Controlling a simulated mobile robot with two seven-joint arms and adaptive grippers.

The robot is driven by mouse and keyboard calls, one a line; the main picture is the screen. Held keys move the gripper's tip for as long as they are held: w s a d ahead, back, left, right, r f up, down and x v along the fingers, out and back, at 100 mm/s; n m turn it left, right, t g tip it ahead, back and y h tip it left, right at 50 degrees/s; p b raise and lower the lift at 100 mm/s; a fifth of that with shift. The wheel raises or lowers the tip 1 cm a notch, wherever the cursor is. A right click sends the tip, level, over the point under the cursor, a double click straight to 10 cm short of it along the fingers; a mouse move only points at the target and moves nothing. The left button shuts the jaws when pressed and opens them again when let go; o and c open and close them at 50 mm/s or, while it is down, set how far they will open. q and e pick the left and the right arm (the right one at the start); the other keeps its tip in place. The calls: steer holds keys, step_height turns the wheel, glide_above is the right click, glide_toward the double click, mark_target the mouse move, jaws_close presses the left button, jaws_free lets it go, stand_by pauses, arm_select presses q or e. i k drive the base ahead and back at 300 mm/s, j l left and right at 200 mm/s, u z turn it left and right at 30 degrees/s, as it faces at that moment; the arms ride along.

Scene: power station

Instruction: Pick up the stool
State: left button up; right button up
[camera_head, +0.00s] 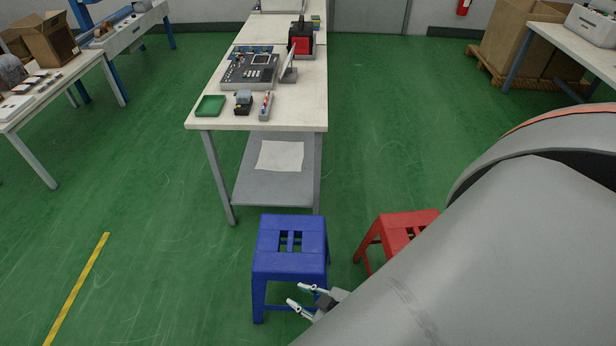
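A blue stool (290,268) stands upright on the green floor in front of the middle table. A red stool (398,228) stands to its right, partly hidden behind my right arm. My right gripper (298,296) is low at the front right of the blue stool, its two fingers spread apart and pointing left, with nothing seen between them. It overlaps the stool's lower front in the picture; I cannot tell whether it touches. My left gripper is not in view.
The middle table (310,115) carries a green tray (210,105), a control panel (250,68) and small items. Its lower shelf (250,187) holds a sheet. A left table (75,80) and a right table (575,45) stand at the sides. Floor left of the blue stool is clear.

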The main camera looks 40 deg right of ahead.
mark_target(268, 264)
steer(key=i+j+z, duration=0.15)
steer(key=z, duration=0.2)
steer(key=i+j+z, duration=0.35)
steer(key=j+z, duration=0.15)
steer(key=z, duration=0.2)
steer(key=i+j+z, duration=0.2)
steer(key=j+z, duration=0.2)
steer(key=j, duration=0.2)
steer(key=i, duration=0.05)
